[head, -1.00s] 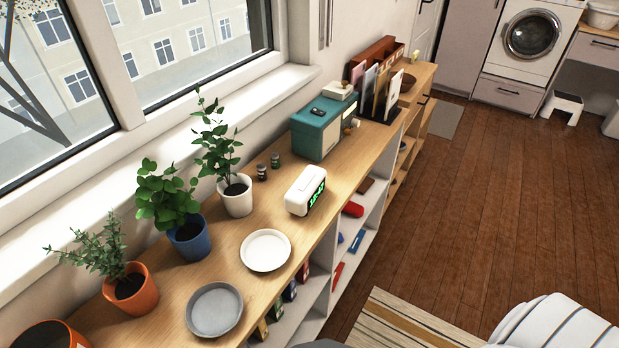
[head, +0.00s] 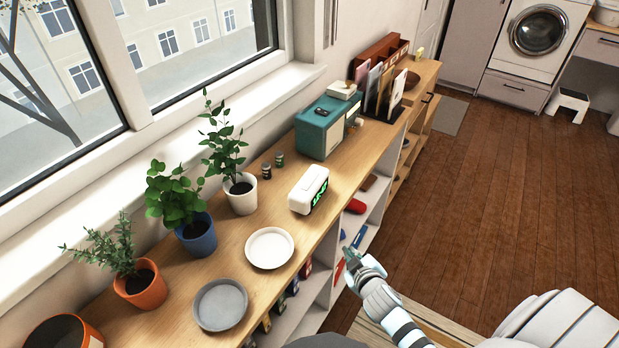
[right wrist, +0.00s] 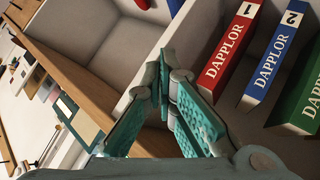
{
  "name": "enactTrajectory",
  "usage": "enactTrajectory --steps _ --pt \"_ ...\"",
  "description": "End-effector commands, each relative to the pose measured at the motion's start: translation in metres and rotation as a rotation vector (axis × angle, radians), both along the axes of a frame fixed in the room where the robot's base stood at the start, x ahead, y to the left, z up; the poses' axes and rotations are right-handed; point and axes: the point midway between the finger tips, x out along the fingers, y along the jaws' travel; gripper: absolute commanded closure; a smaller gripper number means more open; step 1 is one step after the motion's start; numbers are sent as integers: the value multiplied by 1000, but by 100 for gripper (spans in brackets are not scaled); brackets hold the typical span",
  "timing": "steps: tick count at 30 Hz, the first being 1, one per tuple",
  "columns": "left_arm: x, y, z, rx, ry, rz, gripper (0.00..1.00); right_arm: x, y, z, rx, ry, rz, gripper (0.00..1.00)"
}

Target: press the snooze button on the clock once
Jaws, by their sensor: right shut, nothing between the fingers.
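The white clock (head: 309,189) with green lit digits stands on the wooden counter top, between the white plate and the teal box. Its face points right, toward the counter's front edge. The snooze button is too small to make out. My right gripper (head: 349,256) is in front of the shelf unit, to the right of the clock and lower in the picture, apart from it. In the right wrist view, my right gripper (right wrist: 163,82) has its teal fingers together with nothing between them. The clock cannot be made out there. My left gripper is not in view.
A white plate (head: 270,248), a grey plate (head: 220,305) and potted plants (head: 196,235) stand left of the clock. A teal box (head: 326,128) stands behind it. Books (right wrist: 227,55) stand in the open shelf near my right fingers.

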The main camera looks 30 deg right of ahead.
Motion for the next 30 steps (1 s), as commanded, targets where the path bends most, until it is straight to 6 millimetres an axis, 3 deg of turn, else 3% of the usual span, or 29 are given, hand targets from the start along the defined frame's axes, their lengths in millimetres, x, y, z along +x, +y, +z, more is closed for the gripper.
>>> enactTrajectory --steps 3,8,13,17,20,21,23,24,26,30 --pt "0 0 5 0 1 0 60 25 -2 68 -64 -126 11 100" --pt "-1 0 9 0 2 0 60 51 -3 158 -167 -307 33 100" --pt "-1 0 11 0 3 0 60 86 11 256 -366 -567 156 100" --pt "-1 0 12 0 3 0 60 114 47 325 -607 -776 371 100" --pt "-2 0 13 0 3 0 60 131 93 368 -869 -910 631 100" --pt "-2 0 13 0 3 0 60 138 115 377 -1017 -933 791 100" --pt "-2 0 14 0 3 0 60 152 139 367 -1276 -861 1120 100" --pt "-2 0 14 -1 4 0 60 160 134 350 -1405 -733 1322 100" --pt "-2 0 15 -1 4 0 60 165 110 326 -1499 -514 1536 100" --pt "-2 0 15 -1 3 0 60 161 61 305 -1522 -191 1739 100"
